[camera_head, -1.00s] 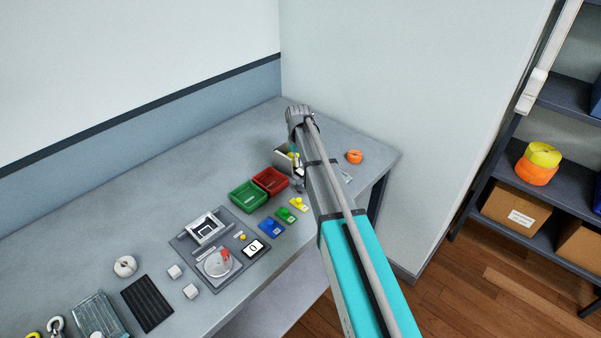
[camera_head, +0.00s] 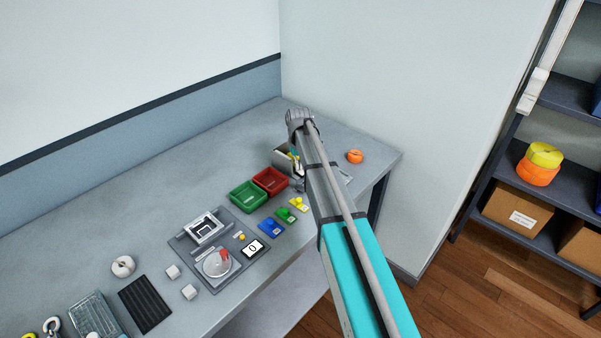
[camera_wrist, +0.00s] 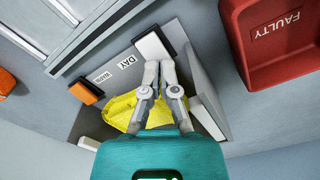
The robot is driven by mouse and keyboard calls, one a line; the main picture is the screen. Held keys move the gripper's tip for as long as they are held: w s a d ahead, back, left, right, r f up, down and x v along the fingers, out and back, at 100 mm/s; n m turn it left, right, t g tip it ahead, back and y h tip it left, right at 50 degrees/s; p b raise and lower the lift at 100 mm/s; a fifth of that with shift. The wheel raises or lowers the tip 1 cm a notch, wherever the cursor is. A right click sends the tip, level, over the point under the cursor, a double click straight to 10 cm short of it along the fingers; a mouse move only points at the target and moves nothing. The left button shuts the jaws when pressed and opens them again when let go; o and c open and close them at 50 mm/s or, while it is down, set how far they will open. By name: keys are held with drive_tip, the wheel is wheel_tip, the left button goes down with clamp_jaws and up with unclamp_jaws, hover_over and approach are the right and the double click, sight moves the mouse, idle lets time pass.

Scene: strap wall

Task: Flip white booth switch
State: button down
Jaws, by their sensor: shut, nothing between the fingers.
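The grey booth (camera_wrist: 215,75) fills the middle of the wrist view. It has a white switch (camera_wrist: 152,44) beside a DAY label (camera_wrist: 127,62) and an orange switch (camera_wrist: 86,92) beside a WARM label (camera_wrist: 103,77). My gripper (camera_wrist: 160,66) is shut and empty, its fingertips just below the white switch in the picture; I cannot tell if they touch it. A yellow object (camera_wrist: 122,110) shows behind the fingers in the booth. In the head view the booth (camera_head: 283,160) is partly hidden by my arm.
A red bin marked FAULTY (camera_wrist: 275,40) stands close to the right of the booth in the wrist view. A green bin (camera_head: 247,196), colored cards and an orange ring (camera_head: 355,156) lie nearby on the bench (camera_head: 150,190). A wall rises behind.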

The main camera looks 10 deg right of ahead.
drive_tip(key=shift+f+b, duration=0.3)
drive_tip(key=shift+f, duration=0.05)
wheel_tip(320, 180, up, 8)
drive_tip(key=p, duration=0.8)
idle(0.4)
drive_tip(key=shift+s, duration=0.1)
drive_tip(key=s+m, duration=0.1)
drive_tip(key=s, duration=2.8)
drive_tip(key=shift+w, duration=0.1)
